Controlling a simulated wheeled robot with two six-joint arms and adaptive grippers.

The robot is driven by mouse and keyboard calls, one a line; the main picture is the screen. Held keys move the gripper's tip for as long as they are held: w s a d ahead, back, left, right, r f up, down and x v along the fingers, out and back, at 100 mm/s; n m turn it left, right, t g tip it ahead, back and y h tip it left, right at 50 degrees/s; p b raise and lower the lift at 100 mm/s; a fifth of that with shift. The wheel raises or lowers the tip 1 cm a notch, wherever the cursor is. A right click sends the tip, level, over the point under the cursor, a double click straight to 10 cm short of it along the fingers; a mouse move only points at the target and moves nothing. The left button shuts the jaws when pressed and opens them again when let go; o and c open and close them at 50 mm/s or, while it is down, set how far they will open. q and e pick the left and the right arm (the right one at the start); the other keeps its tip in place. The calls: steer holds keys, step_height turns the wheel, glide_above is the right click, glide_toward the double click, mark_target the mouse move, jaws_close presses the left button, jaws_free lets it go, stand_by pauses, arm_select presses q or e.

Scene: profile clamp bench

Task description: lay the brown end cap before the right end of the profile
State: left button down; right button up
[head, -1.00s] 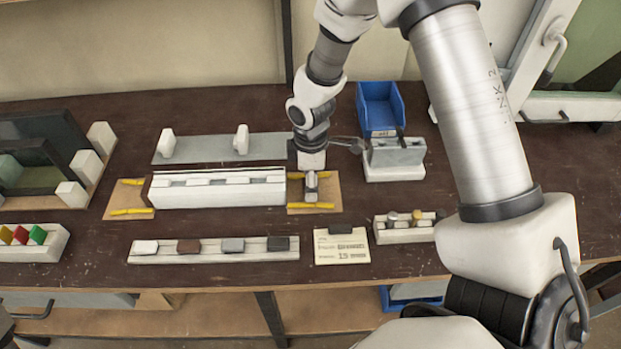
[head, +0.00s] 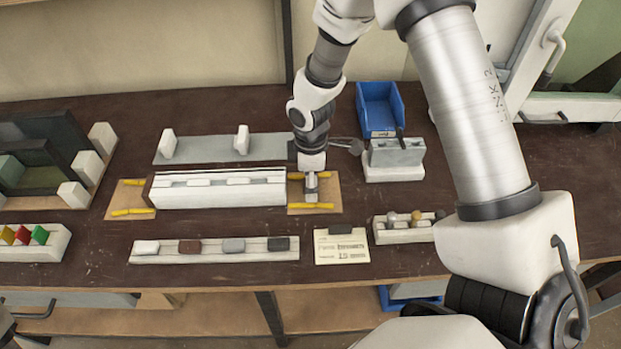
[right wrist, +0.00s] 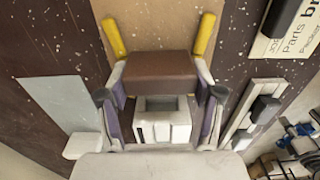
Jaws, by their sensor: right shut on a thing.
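The white profile (head: 217,194) lies lengthwise on the bench. At its right end is a tan board (head: 325,187) with two yellow strips. My right gripper (head: 311,196) points down over this board, just off the profile's right end. In the right wrist view, my right gripper (right wrist: 158,88) is shut on the brown end cap (right wrist: 152,66), which sits between the yellow strips. The profile's hollow end (right wrist: 162,104) faces the cap with a small gap. I cannot tell whether the cap touches the board. My left gripper is not in view.
A white rack (head: 214,258) in front holds white, brown, grey and black pieces. A label card (head: 342,251) and a small rack with round pieces (head: 404,236) are at front right. A blue bin (head: 381,108) and grey-white block (head: 394,172) stand behind right. A grey plate (head: 205,146) lies behind the profile.

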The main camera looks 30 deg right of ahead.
steer(key=shift+f, duration=0.2)
steer(key=o, duration=1.1)
steer(key=shift+r, duration=0.1)
step_height(320, 180, up, 8)
steer(key=p, duration=0.8)
